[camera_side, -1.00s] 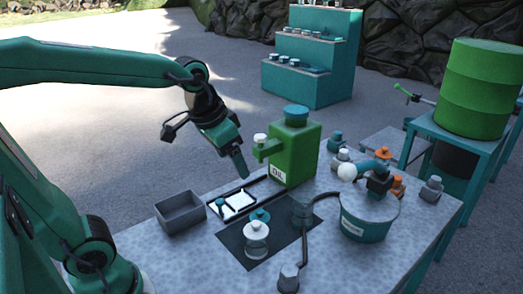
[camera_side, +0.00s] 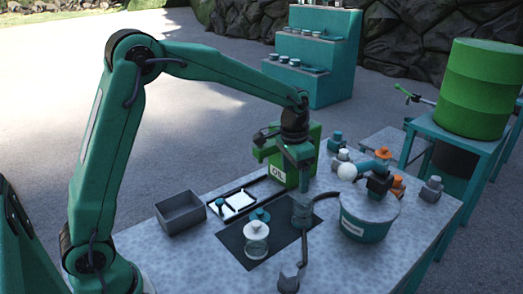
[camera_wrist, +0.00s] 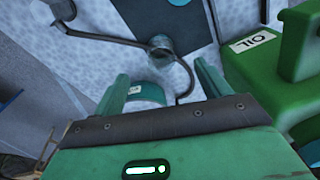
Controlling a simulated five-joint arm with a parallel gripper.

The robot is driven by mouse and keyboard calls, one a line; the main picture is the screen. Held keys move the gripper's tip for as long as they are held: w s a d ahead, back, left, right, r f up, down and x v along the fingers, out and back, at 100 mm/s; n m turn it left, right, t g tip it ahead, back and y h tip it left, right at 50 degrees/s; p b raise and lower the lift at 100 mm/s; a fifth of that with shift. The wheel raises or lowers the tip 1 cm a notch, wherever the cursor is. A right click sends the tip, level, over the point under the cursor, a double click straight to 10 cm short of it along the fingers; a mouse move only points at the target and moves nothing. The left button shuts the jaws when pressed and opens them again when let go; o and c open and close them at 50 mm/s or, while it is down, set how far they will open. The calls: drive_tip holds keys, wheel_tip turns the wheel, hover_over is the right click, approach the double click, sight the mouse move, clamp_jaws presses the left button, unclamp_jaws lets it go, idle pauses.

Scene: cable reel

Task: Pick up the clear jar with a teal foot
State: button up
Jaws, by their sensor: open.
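A translucent grey-teal jar (camera_side: 302,207) stands at the right edge of a dark mat (camera_side: 232,240). It best fits the clear jar with a teal foot, but its foot is too small to tell. In the wrist view the jar (camera_wrist: 161,47) stands just beyond my fingertips, roughly centred between them. My gripper (camera_side: 304,178) is open and empty, pointing down above the jar and in front of the green oil can (camera_side: 278,163). The two fingers of my gripper (camera_wrist: 160,76) are apart.
A black cable (camera_side: 304,246) passes close by the jar to a grey block (camera_side: 289,277). A teal drum (camera_side: 365,229) stands to the right. The oil can (camera_wrist: 292,65) is close on the right in the wrist view. A grey bin (camera_side: 181,211) and white tray (camera_side: 238,201) lie left.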

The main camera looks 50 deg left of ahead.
drive_tip(key=g, duration=0.1)
hover_over(303, 213)
drive_tip(key=w+a, duration=0.2)
wheel_tip(303, 213, down, 6)
drive_tip(key=shift+w+m, duration=0.2)
drive_tip(key=shift+m, duration=0.1)
drive_tip(key=shift+f, duration=1.3)
drive_tip(key=shift+f, duration=0.1)
drive_tip(key=shift+s+f, duration=0.1)
drive_tip(key=shift+f, duration=2.4)
drive_tip(key=shift+c, duration=0.3)
drive_tip(key=c, duration=1.1)
